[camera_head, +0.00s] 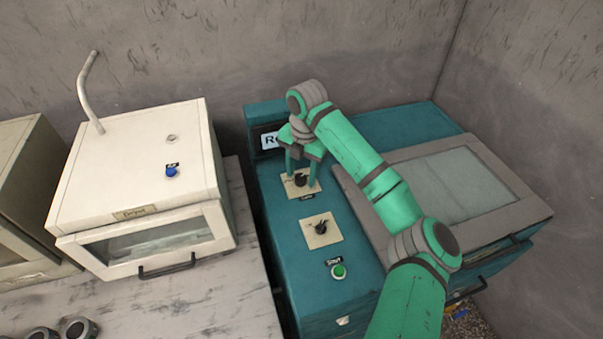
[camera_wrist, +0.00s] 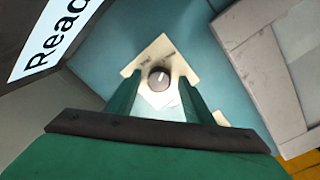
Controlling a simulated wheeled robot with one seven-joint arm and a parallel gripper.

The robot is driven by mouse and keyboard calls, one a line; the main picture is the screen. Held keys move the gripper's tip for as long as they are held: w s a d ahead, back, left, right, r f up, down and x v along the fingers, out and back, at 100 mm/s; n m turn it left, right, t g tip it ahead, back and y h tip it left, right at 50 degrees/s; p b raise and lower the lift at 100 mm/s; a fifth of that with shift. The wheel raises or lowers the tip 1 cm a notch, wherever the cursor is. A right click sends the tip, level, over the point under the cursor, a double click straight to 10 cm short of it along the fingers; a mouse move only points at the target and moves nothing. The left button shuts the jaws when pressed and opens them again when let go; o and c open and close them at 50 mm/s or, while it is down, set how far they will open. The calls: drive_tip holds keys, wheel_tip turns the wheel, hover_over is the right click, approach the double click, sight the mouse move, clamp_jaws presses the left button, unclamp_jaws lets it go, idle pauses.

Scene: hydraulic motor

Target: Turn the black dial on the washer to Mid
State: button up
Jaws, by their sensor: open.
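The washer (camera_head: 300,245) is a teal machine with two black dials on cream plates. The far black dial (camera_head: 301,180) sits between the fingers of my gripper (camera_head: 301,183). The near black dial (camera_head: 320,228) is on the second plate, clear of my gripper. In the wrist view the far dial (camera_wrist: 158,78) shows as a round knob with a pale pointer mark, and my gripper (camera_wrist: 158,92) is open around it, one finger on each side. Contact with the dial cannot be told. The small plate lettering is too blurred to read.
A green start button (camera_head: 338,271) is nearer on the washer top. A framed lid (camera_head: 440,190) lies right of the dials. A sign (camera_head: 268,140) stands behind them. A white dryer-like box (camera_head: 140,190) stands left on a marbled counter (camera_head: 200,305).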

drive_tip(key=shift+f, duration=0.1)
drive_tip(key=c, duration=1)
drive_tip(key=shift+c, duration=0.2)
drive_tip(key=shift+n, duration=0.4)
drive_tip(key=n, duration=0.4)
drive_tip(key=shift+d+n, duration=0.1)
drive_tip(key=shift+n, duration=0.3)
drive_tip(key=n, duration=0.6)
drive_tip(key=shift+w+g, duration=0.1)
drive_tip(key=shift+g, duration=0.2)
